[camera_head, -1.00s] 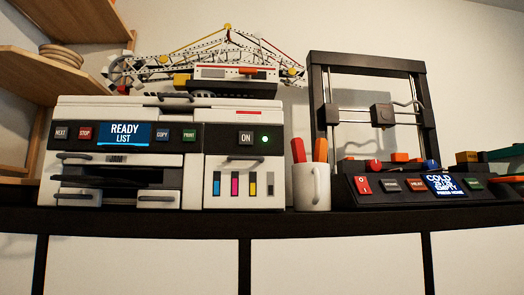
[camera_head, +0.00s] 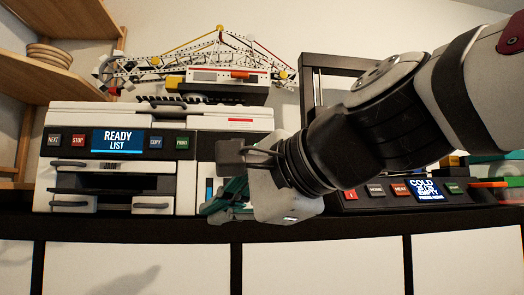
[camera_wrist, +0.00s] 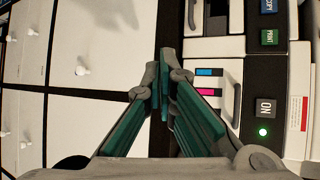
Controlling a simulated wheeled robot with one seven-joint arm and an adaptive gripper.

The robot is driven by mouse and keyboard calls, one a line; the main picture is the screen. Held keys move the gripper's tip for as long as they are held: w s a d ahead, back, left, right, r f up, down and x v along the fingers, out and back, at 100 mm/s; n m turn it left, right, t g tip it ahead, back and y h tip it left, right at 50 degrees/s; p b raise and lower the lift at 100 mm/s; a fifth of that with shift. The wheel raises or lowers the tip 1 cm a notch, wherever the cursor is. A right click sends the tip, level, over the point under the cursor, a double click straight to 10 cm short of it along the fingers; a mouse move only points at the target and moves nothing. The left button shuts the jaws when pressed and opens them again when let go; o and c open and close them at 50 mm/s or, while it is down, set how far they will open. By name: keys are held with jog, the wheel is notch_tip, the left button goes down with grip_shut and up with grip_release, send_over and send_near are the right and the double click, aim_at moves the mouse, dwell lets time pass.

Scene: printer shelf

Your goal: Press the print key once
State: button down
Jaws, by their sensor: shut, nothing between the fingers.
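The green PRINT key (camera_head: 182,141) is on the dark panel of the white printer (camera_head: 110,118), right of the blue COPY key (camera_head: 156,141). The printer's display (camera_head: 118,141) reads "READY LIST". The PRINT key also shows in the wrist view (camera_wrist: 269,37), upper right, apart from the fingers. My gripper (camera_head: 208,208) is shut and empty, in front of the printer's lower right part, below and right of the PRINT key. In the wrist view my gripper (camera_wrist: 166,60) points up the picture, with the ink window beside it. My arm hides the ON key in the head view; it shows in the wrist view (camera_wrist: 265,110).
The STOP key (camera_head: 78,141) and NEXT key (camera_head: 53,140) are at the panel's left. A model crane (camera_head: 200,72) sits on top of the printer. A 3D printer (camera_head: 318,62) stands right, partly behind my arm. The dark shelf edge (camera_head: 110,226) runs below.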

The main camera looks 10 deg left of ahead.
aim_at(182, 143)
jog(key=s+a+r+m+y, duration=0.2)
jog(key=a+r+m+y, duration=0.2)
jog(key=a+r, duration=0.4)
notch_tip(182, 143, up, 4)
jog(key=shift+r+p, duration=0.2)
jog(key=shift+p, duration=0.2)
jog(key=shift+w, duration=0.1)
jog(key=shift+w+a+b, duration=0.15)
jog(key=shift+w+a, duration=0.2)
jog(key=shift+w, duration=1.05)
jog(key=shift+w+a+b, duration=0.1)
jog(key=shift+w+a, duration=0.25)
jog(key=shift+w, duration=1.05)
jog(key=shift+w+a+b, duration=0.15)
jog(key=shift+w+a, duration=0.2)
jog(key=shift+w, duration=1.05)
jog(key=shift+w, duration=0.1)
jog(key=shift+w+a, duration=0.1)
jog(key=shift+w, duration=0.2)
jog(key=shift+w+a, duration=0.1)
jog(key=shift+w, duration=0.3)
jog(key=shift+s, duration=0.15)
jog(key=shift+s+d, duration=0.2)
jog(key=shift+s, duration=0.45)
